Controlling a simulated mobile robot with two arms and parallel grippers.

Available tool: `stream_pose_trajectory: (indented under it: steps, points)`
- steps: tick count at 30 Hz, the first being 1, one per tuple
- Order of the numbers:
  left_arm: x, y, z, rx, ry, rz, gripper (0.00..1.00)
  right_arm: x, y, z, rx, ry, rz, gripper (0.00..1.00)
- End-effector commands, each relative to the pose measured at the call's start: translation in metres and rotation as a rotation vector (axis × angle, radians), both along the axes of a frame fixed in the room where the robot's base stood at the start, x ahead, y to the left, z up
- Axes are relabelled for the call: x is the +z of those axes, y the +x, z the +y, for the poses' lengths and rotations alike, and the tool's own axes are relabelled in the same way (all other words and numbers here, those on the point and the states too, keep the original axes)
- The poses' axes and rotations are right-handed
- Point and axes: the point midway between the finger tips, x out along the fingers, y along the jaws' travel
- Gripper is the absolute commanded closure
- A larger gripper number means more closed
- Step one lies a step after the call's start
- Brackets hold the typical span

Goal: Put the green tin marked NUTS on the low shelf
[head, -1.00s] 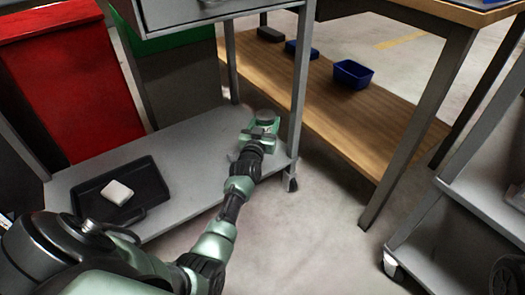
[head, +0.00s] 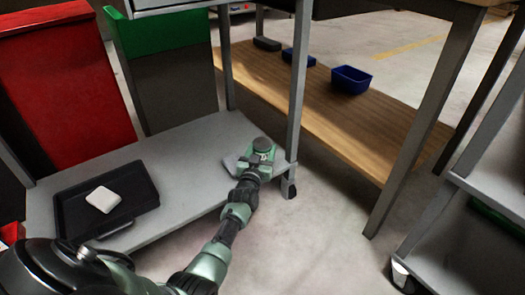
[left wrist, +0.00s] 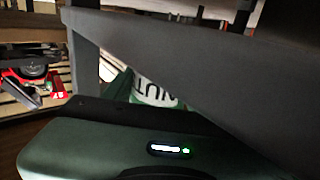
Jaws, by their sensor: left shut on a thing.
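My left gripper (head: 256,162) is at the right end of the grey low shelf (head: 190,165), near the cart's front right leg. It is shut on the green tin (head: 263,144), whose dark round top shows just beyond the fingers. In the left wrist view the tin (left wrist: 155,94) shows a white label with part of the word NUTS, upside down. My gripper body and a dark bar hide the rest of it. I cannot tell whether the tin's base touches the shelf. My right gripper is not in view.
A black tray (head: 72,218) with a white block (head: 103,199) lies on the shelf's left part. The shelf's middle is clear. The cart's grey leg (head: 297,95) stands close to my gripper. A wooden bench shelf (head: 330,110) holds a blue bin (head: 350,79).

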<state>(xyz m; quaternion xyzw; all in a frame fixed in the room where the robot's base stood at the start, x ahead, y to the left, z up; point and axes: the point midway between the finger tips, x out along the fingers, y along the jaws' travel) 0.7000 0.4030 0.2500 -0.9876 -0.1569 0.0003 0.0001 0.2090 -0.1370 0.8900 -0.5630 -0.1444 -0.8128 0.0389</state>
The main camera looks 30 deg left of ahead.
Motion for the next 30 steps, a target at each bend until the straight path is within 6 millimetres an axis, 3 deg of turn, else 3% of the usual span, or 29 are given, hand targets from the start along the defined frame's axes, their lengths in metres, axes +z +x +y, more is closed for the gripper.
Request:
stream_pose_trajectory:
  steps: [3, 4, 6, 17, 20, 30]
  points:
    - [-0.002, 0.000, 0.000, 0.001, 0.001, -0.003, 1.00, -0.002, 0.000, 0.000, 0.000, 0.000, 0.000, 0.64]
    - [-0.003, 0.000, 0.000, 0.000, 0.000, 0.000, 0.37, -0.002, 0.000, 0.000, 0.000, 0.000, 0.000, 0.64]
    - [-0.002, 0.000, 0.000, 0.000, 0.000, 0.000, 0.21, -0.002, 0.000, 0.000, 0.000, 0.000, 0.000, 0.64]
    - [0.002, 0.000, 0.000, 0.000, -0.001, 0.000, 0.21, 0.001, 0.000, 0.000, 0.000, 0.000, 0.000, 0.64]
    - [0.003, -0.010, -0.004, 0.000, -0.001, 0.002, 0.21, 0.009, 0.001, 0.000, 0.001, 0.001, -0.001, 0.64]
    - [0.004, -0.078, -0.026, -0.001, 0.000, 0.004, 0.21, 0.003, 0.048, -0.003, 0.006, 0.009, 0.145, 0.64]
